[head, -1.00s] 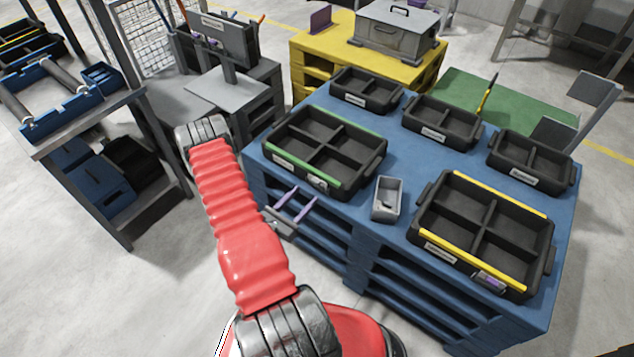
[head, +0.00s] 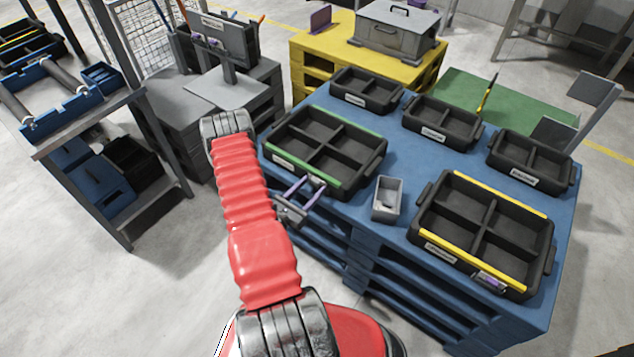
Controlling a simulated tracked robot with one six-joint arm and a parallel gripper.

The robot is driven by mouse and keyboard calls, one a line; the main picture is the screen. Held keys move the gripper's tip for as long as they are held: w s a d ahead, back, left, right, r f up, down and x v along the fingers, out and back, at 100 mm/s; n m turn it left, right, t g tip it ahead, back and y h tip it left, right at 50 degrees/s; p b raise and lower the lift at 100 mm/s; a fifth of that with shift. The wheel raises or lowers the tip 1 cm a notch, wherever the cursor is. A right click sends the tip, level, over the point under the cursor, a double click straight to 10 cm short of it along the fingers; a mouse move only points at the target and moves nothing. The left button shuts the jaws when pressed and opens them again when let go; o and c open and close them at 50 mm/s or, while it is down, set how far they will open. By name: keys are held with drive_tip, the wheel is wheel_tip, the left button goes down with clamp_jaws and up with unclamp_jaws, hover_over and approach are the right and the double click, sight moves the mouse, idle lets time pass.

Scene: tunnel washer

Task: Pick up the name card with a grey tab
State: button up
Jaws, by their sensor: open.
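My gripper (head: 311,183) has two thin purple fingers, spread apart with nothing visible between them. It is at the front edge of the black divided tray with green strips (head: 352,142), near the right end of its front wall. A small greyish card (head: 318,180) is at that spot on the front wall, mostly covered by the fingers. I cannot make out its tab colour or whether the fingers touch it. Another card (head: 490,280), partly purple, is on the front of the tray with yellow strips (head: 440,245).
A small grey open box (head: 387,205) stands between the two large trays on the blue pallet stack (head: 350,212). Three smaller black trays (head: 366,104) line the back. A grey stand (head: 225,90) is at left. Bare blue surface surrounds the grey box.

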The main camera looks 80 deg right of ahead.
drive_tip(key=shift+c, duration=0.5)
drive_tip(key=c, duration=1)
